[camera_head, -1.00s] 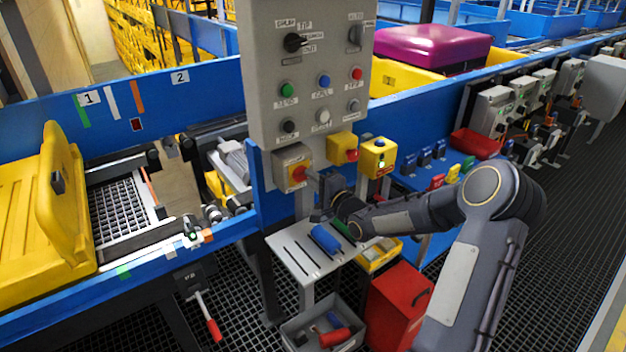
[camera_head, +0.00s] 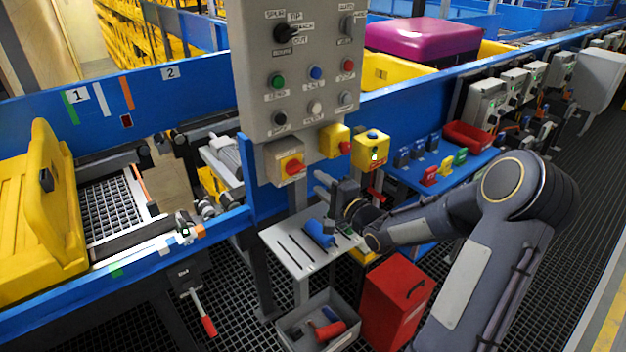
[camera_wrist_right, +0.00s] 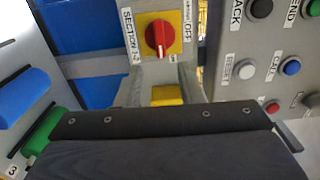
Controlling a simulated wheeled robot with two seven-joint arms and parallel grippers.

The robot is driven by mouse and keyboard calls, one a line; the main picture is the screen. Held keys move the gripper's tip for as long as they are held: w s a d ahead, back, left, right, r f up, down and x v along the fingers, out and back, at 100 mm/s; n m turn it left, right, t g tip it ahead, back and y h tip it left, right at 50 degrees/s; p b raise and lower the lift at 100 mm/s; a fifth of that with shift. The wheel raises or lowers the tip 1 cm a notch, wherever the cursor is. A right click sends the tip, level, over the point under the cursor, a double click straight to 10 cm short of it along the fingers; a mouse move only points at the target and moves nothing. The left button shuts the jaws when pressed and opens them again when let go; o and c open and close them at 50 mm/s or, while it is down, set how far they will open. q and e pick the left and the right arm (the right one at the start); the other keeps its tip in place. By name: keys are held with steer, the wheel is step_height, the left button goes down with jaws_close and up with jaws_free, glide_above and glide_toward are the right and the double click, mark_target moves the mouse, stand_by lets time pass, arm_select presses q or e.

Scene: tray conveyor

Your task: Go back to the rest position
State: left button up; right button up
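My right gripper (camera_head: 328,196) is in front of the control post, below and right of the grey switch box with a red rotary knob (camera_head: 293,166). A gap shows between gripper and knob. In the right wrist view the red knob (camera_wrist_right: 159,37) sits on a yellow plate beside the word OFF. The dark gripper body (camera_wrist_right: 165,130) fills the bottom of that view, and I cannot tell whether its fingers are open or shut. My left arm and left gripper are not in view.
A grey shelf (camera_head: 293,262) with slots and a blue handle (camera_head: 319,233) lies just below my right gripper. The button panel (camera_head: 300,70) stands above. A red box (camera_head: 395,300) and a grey bin (camera_head: 290,327) are on the floor below. A yellow tray (camera_head: 30,225) is at left.

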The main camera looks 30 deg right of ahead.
steer(key=shift+s, duration=0.45)
steer(key=s+a+n+g+y, duration=0.1)
steer(key=s+a+n+g, duration=0.5)
steer(key=s, duration=0.8)
steer(key=s+a+n+g+y, duration=0.1)
steer(key=s+a+n+g, duration=0.5)
steer(key=s+a+n, duration=0.3)
steer(key=s+a, duration=0.4)
steer(key=s, duration=0.2)
steer(key=shift+s+n+y, duration=0.3)
